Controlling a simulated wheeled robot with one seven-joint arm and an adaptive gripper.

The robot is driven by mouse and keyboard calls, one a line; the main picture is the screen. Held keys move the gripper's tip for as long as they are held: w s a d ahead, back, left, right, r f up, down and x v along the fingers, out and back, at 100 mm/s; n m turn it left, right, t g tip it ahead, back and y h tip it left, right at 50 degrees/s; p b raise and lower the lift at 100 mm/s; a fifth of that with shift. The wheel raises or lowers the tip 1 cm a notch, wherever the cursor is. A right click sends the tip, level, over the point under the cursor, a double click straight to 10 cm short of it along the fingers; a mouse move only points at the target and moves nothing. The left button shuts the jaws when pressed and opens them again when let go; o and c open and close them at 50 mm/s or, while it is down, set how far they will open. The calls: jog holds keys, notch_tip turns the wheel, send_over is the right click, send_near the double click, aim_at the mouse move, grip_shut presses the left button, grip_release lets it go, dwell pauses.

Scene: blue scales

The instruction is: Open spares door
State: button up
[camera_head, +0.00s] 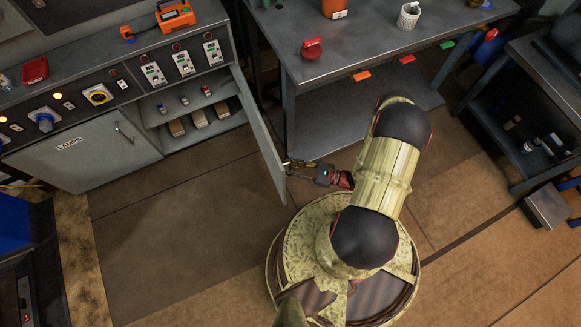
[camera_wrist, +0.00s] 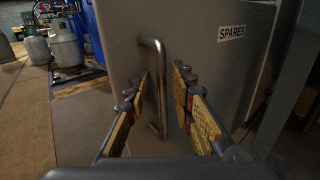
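The grey spares door (camera_head: 262,140) stands swung out from the cabinet in the head view, with the compartment behind it exposed. In the wrist view the door (camera_wrist: 215,75) carries a "SPARES" label (camera_wrist: 231,33) and a vertical metal bar handle (camera_wrist: 153,60). My gripper (camera_head: 292,166) is at the outer face of the door near its free edge. In the wrist view my gripper (camera_wrist: 163,85) has its fingers apart, with the handle between them and closer to the left finger. Whether a finger touches the handle I cannot tell.
The lamps door (camera_head: 85,150) is shut on the left. The open compartment's shelves (camera_head: 195,115) hold several small items. A grey workbench (camera_head: 350,50) stands behind the spares door to the right. The floor (camera_head: 185,220) in front of the cabinet is clear.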

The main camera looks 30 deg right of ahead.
jog(key=v, duration=1.2)
dwell(0.4)
